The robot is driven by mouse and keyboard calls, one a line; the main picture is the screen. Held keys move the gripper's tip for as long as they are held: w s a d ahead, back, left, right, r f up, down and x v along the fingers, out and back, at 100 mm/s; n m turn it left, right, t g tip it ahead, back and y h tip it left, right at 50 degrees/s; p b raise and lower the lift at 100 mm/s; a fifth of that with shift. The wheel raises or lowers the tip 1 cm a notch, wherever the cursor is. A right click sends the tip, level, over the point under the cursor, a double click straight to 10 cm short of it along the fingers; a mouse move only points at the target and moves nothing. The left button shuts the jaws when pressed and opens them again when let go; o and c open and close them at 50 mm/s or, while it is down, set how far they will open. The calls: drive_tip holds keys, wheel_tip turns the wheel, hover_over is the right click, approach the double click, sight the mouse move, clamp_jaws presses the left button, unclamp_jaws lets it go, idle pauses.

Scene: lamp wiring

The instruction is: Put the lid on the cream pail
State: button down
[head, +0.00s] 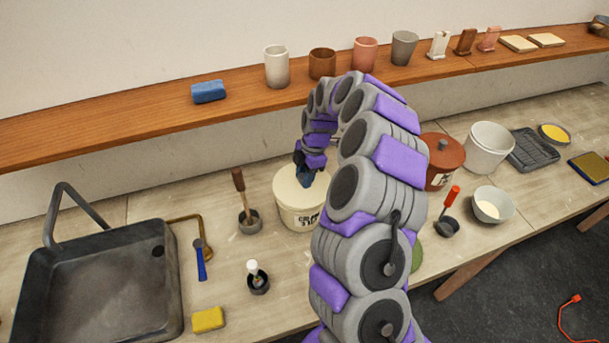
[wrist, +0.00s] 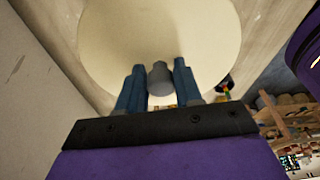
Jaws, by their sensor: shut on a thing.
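The cream pail (head: 304,218) stands on the bench in the middle of the head view, with dark lettering on its front. The cream lid (head: 288,183) is at the pail's top; whether it is fully seated I cannot tell. My gripper (head: 307,178) is above the lid, pointing down. In the wrist view the lid (wrist: 120,40) is a wide pale disc with a grey knob (wrist: 160,78). The blue fingers of my gripper (wrist: 158,68) are on both sides of the knob, shut on it. My arm hides the pail's right side in the head view.
A lidded red-brown pail (head: 444,165) and an open white pail (head: 488,148) stand to the right. A pot with a wooden-handled tool (head: 240,190) is close on the left, beside the sink (head: 100,280). A shelf (head: 240,105) runs behind.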

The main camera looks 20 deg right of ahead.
drive_tip(key=shift+f+b, duration=0.35)
drive_tip(key=shift+f, duration=0.2)
drive_tip(key=c, duration=0.7)
unclamp_jaws()
drive_tip(key=s+v, duration=0.1)
drive_tip(key=v, duration=1.6)
drive_tip(key=s+a+r+m+b, duration=0.2)
drive_tip(key=s+a+r+m, duration=0.15)
drive_tip(key=s+a, duration=0.4)
drive_tip(key=s+a+f+m+h+b, duration=0.1)
drive_tip(key=s+a+m+b, duration=0.2)
drive_tip(key=s, duration=0.6)
drive_tip(key=s+a+f+m+h, duration=0.1)
drive_tip(key=s+a+m, duration=0.1)
drive_tip(key=s+m, duration=0.5)
drive_tip(key=s+f+m, duration=0.2)
drive_tip(key=s, duration=0.3)
drive_tip(key=s+d+f+m+g+b, duration=0.1)
drive_tip(key=s+f+m, duration=0.1)
drive_tip(key=s, duration=0.3)
drive_tip(key=s+d+f+m+b, duration=0.1)
drive_tip(key=s+f+m, duration=0.1)
drive_tip(key=s, duration=0.4)
drive_tip(key=shift+s+f+h, duration=0.1)
drive_tip(key=shift+f+h, duration=0.2)
drive_tip(key=shift+f, duration=0.1)
